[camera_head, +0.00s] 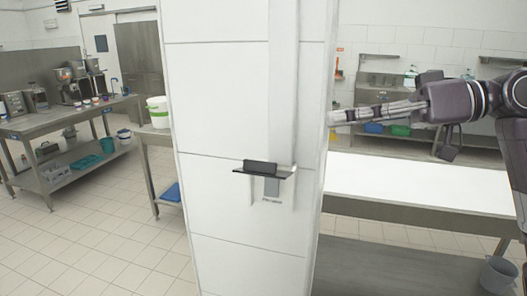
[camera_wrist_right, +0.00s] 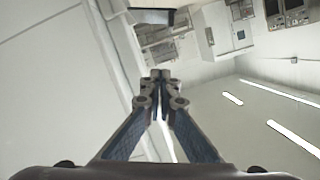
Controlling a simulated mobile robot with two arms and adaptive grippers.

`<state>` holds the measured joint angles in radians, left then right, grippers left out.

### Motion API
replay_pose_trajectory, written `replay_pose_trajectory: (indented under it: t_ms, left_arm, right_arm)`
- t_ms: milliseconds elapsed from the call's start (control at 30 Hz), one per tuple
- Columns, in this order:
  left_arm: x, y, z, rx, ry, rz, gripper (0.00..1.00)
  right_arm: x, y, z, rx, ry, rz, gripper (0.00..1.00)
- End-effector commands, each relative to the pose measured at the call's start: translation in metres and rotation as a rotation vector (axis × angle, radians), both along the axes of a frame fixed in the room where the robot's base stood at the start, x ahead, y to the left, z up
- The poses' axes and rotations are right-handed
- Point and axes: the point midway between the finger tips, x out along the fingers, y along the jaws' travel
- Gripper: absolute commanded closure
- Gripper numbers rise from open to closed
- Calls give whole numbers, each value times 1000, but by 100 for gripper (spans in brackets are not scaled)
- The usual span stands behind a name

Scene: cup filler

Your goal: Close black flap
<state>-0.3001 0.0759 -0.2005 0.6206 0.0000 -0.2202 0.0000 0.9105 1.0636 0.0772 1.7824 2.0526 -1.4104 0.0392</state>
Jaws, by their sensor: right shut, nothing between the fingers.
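The black flap (camera_head: 262,171) sits on the front of a tall white column (camera_head: 225,130) in the middle of the head view. It sticks out roughly level from the column, with a small dark block standing on it. My right gripper (camera_head: 338,117) reaches in from the right, at the column's right edge. It is above and right of the flap, apart from it. In the right wrist view my right gripper (camera_wrist_right: 160,80) is shut and empty. A dark-edged piece at the top of that view may be the flap; I cannot tell surely. My left gripper is not in view.
A white-topped table (camera_head: 420,184) stands right of the column, below my right arm. A steel table (camera_head: 70,112) with machines and cups stands at the far left. A white bucket (camera_head: 158,112) is just left of the column. The tiled floor at front left is clear.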

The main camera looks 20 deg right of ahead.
Motion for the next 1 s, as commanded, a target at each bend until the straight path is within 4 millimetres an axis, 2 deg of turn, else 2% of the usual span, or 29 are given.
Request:
replay_pose_trajectory:
  t_ms: [67,167,367,633,700,1000]
  left_arm:
    - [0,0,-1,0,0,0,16]
    - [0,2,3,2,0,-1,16]
    - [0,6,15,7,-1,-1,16]
    - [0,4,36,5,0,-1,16]
    - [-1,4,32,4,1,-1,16]
    - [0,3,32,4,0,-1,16]
  right_arm:
    - [-11,5,4,-17,-12,21,100]
    - [-11,12,4,-20,-12,29,100]
    - [6,41,-2,-17,-11,30,100]
    - [35,92,-14,-15,-10,30,100]
    - [32,92,-29,-17,-7,25,100]
    - [25,96,-52,-15,-11,24,100]
